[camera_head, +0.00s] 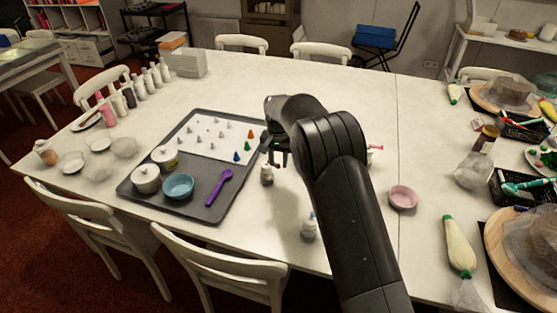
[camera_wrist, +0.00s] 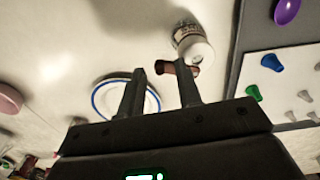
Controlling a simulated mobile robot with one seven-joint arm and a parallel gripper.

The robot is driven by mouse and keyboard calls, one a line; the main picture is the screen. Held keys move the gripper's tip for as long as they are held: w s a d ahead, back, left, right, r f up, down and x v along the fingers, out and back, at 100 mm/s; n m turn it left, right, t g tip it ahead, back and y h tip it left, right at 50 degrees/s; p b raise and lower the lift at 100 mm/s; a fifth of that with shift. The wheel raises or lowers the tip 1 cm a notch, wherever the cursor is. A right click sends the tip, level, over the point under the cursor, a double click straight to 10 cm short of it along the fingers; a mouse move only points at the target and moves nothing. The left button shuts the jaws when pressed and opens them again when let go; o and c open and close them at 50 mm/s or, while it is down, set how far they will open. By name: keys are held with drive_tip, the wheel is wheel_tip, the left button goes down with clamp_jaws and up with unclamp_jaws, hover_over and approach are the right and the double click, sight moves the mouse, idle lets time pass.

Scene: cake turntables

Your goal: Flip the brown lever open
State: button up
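A small brown piece (camera_wrist: 168,67), which looks like the brown lever, shows in the wrist view beside the white cap of a small bottle (camera_wrist: 190,42). It lies partly behind the right finger, and I cannot tell whether it touches the finger. My gripper (camera_wrist: 159,68) is open, with a clear gap between its fingers; the brown piece's left end shows in that gap near the right fingertip. In the head view my gripper (camera_head: 276,160) points down close to the small bottle (camera_head: 266,175). The brown lever cannot be made out there.
A blue-rimmed white plate (camera_wrist: 122,98) lies below the fingers. Left of my gripper is a grey tray (camera_head: 205,212) with pots, a teal bowl, a purple spoon and piping tips. Another small bottle (camera_head: 309,228) and a pink bowl (camera_head: 403,197) stand on the white table.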

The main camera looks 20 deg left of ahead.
drive_tip(key=shift+c, duration=0.5)
clamp_jaws()
drive_tip(key=shift+w+d+n, duration=0.1)
drive_tip(key=shift+w+n, duration=0.25)
drive_tip(key=shift+n, duration=0.55)
drive_tip(key=shift+w+d+n, duration=0.1)
drive_tip(key=shift+w+n, duration=0.2)
drive_tip(key=shift+n, duration=0.6)
drive_tip(key=shift+o, duration=0.5)
unclamp_jaws()
